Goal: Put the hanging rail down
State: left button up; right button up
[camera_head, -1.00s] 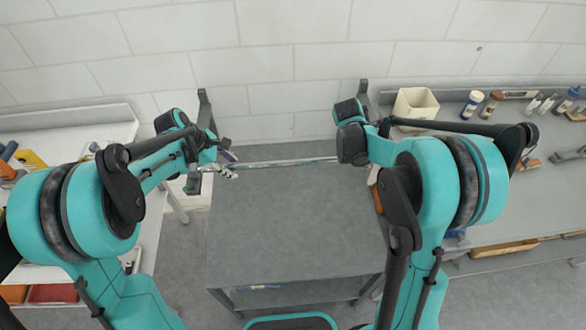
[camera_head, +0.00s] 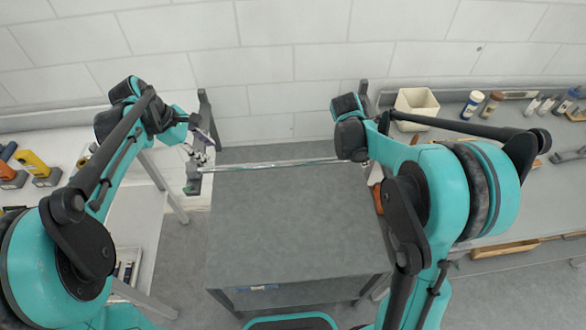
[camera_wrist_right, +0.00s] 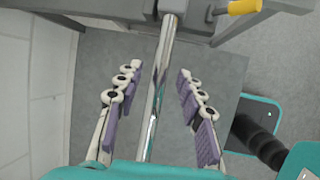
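The hanging rail (camera_head: 270,164) is a thin shiny metal rod along the back edge of the grey cart top (camera_head: 285,225). Its left end meets a dark holder (camera_head: 193,183). In the right wrist view the rail (camera_wrist_right: 157,85) runs up to a grey holder (camera_wrist_right: 174,7). My left gripper (camera_head: 202,143) is at the rail's left end, slightly above it, and looks open and empty. My right gripper (camera_wrist_right: 155,95) is open, with purple pads on either side of the rail and gaps between. In the head view my right arm hides the rail's right end.
Dark posts (camera_head: 207,112) rise at the cart's back corners. A left bench holds yellow-topped tools (camera_head: 32,165). A right bench carries a cream bin (camera_head: 416,106) and several bottles (camera_head: 491,104). The cart top is bare. A tiled wall stands behind.

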jog(key=v, duration=0.9)
jog(key=shift+r, duration=0.3)
jog(key=shift+a, duration=0.1)
